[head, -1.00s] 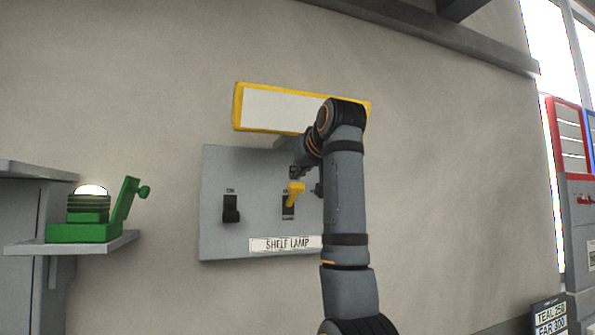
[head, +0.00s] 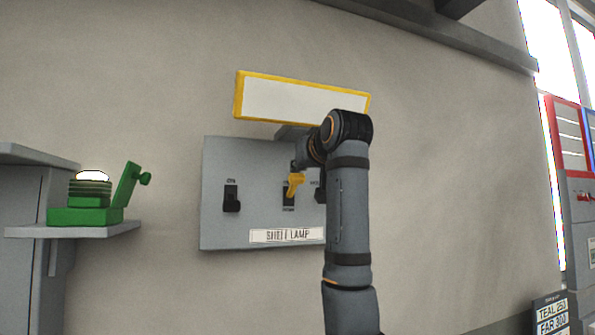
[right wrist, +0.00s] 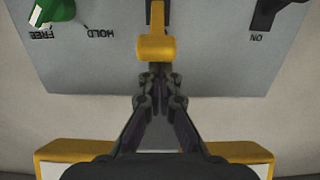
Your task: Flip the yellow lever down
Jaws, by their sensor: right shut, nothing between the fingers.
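The yellow lever (head: 295,182) sticks out from the upper part of its dark slot, in the middle of the grey wall panel (head: 217,165). My right gripper (head: 298,166) is just above the lever in the head view, partly hidden by its own wrist. In the right wrist view, which shows the panel upside down, the right gripper (right wrist: 158,72) is shut and empty. Its fingertips are close beside the broad end of the yellow lever (right wrist: 156,47). I cannot tell whether they touch. My left gripper is not in view.
A black switch (head: 231,200) is left of the lever, above the "SHELF LAMP" label (head: 287,235). A green knob (right wrist: 52,12) is on the lever's other side. A yellow-framed white board (head: 290,99) hangs above the panel. A green lamp (head: 90,200) stands on a shelf.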

